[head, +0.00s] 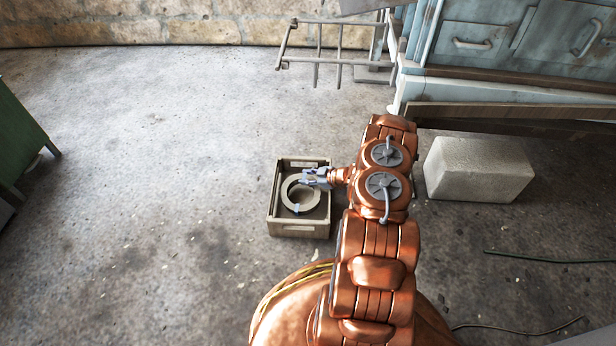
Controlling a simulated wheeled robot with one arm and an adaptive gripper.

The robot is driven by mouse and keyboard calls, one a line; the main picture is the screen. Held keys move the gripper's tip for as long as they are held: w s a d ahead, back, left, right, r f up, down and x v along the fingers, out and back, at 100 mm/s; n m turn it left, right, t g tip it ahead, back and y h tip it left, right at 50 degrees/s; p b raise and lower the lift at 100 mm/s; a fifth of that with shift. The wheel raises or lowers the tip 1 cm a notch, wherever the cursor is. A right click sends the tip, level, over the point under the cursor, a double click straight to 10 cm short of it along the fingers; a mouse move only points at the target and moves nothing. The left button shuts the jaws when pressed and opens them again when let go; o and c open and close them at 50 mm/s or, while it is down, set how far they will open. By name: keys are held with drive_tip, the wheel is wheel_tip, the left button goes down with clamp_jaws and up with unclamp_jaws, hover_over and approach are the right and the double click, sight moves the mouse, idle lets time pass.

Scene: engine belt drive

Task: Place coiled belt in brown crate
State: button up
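The brown crate (299,230) stands on the floor near the middle of the head view, with its open top facing up. The coiled belt (311,202), a pale ring, appears within the crate's walls. From this one view I cannot tell whether it rests on the crate bottom or hangs above it. My gripper (308,179) reaches in from the right, over the crate, and overlaps the upper right part of the ring. Its fingertips are too small to show whether they are open or closed on the belt.
A pale stone block (478,169) lies on the floor to the right of my arm. A metal rack (338,57) and a blue cabinet (490,45) stand at the back. A green cabinet (20,135) is at the left edge. The floor left of the crate is clear.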

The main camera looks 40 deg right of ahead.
drive_tip(key=o, duration=0.5)
drive_tip(key=shift+c, duration=0.2)
drive_tip(key=shift+r, duration=0.15)
